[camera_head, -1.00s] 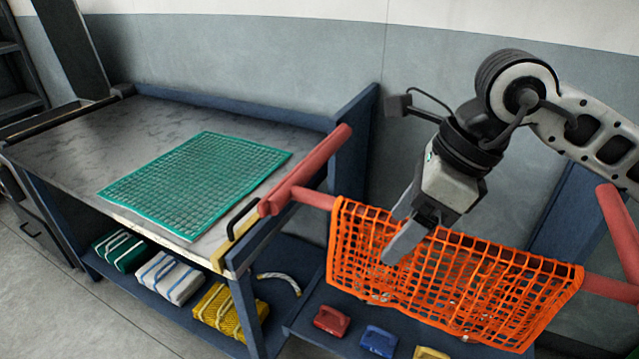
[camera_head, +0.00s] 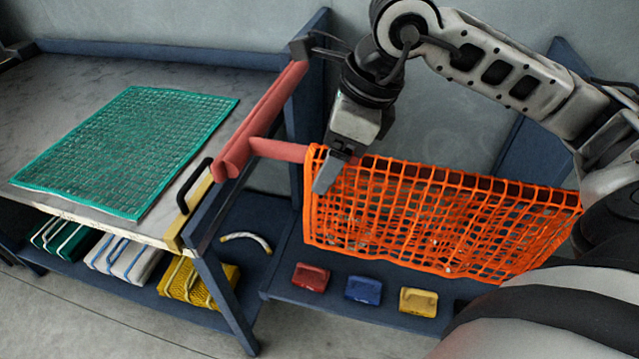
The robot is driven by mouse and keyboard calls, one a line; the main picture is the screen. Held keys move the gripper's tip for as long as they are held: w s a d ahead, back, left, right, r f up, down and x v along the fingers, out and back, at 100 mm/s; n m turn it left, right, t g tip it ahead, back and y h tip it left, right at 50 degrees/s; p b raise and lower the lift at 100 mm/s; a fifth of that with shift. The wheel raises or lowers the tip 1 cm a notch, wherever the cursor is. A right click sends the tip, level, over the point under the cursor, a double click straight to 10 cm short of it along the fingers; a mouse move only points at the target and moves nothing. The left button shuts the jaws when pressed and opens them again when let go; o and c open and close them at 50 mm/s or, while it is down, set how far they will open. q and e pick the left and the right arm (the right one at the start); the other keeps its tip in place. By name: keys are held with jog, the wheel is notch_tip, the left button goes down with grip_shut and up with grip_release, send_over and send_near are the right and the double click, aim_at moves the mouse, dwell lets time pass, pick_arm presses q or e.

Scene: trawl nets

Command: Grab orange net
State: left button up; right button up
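The orange net (camera_head: 440,215) hangs over a red horizontal bar (camera_head: 278,149) at the right of the head view, its mesh draping in front of the lower shelf. My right gripper (camera_head: 328,176), on the arm coming in from the right, points down at the net's upper left corner. One finger shows in front of the mesh and bar; the other is hidden, so I cannot tell whether it is open or touching the net. My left gripper is out of view.
A green net (camera_head: 130,150) lies flat on the table (camera_head: 215,85) at left. Green, white and yellow bundles (camera_head: 198,282) sit on the shelf below. Red, blue and yellow blocks (camera_head: 364,290) stand on the lower shelf under the orange net. My arm covers the right side.

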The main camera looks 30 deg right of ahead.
jog(key=shift+b+x, duration=0.35)
jog(key=shift+x, duration=0.4)
jog(key=b+x, duration=0.2)
jog(key=x, duration=0.1)
dwell(0.5)
jog(key=c, duration=1.2)
